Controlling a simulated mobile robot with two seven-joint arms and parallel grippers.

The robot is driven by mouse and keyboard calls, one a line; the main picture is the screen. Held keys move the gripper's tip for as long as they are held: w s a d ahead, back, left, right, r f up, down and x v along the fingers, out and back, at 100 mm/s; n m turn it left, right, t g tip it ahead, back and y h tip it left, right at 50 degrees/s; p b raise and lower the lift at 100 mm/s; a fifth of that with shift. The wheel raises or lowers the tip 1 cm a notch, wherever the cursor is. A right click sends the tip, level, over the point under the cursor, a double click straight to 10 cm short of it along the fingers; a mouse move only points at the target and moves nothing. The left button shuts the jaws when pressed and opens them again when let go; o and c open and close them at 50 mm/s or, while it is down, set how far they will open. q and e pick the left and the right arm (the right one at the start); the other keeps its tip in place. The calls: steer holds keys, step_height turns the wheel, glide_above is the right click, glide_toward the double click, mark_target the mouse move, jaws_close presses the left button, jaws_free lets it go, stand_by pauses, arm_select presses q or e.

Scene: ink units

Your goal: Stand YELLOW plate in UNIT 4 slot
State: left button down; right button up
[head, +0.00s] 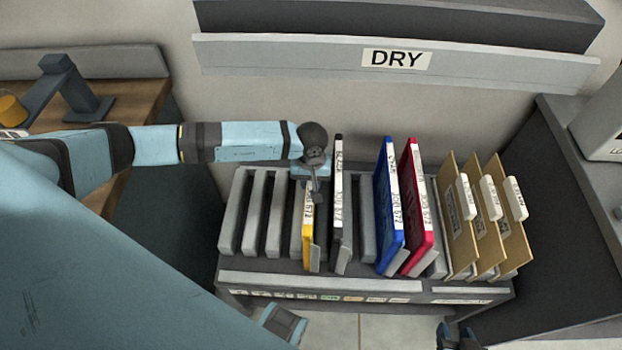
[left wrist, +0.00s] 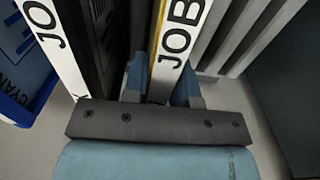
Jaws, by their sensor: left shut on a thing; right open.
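The yellow plate (head: 307,240) stands upright among the grey dividers of the rack (head: 320,283), just left of the black plate (head: 338,215). My left gripper (head: 315,180) is shut on its upper part. In the left wrist view, the yellow plate (left wrist: 170,55) with its white "JOB" label edge sits between the blue fingers of my left gripper (left wrist: 160,85). The plate's lower end is hidden there. The rack's small unit labels are too small to read. My right gripper (head: 459,336) is open and empty at the bottom edge of the head view.
The blue plate (head: 389,210) and red plate (head: 416,205) stand to the right, then several tan folders (head: 488,220). Empty slots lie left of the yellow plate. A shelf marked DRY (head: 395,59) hangs above. A wooden table (head: 145,105) is at left.

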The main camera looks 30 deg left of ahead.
stand_by(0.4)
arm_select(q)
steer(key=shift+f+b, duration=0.3)
steer(key=shift+b, duration=0.15)
steer(key=c, duration=0.8)
jaws_free()
steer(key=shift+c, duration=0.2)
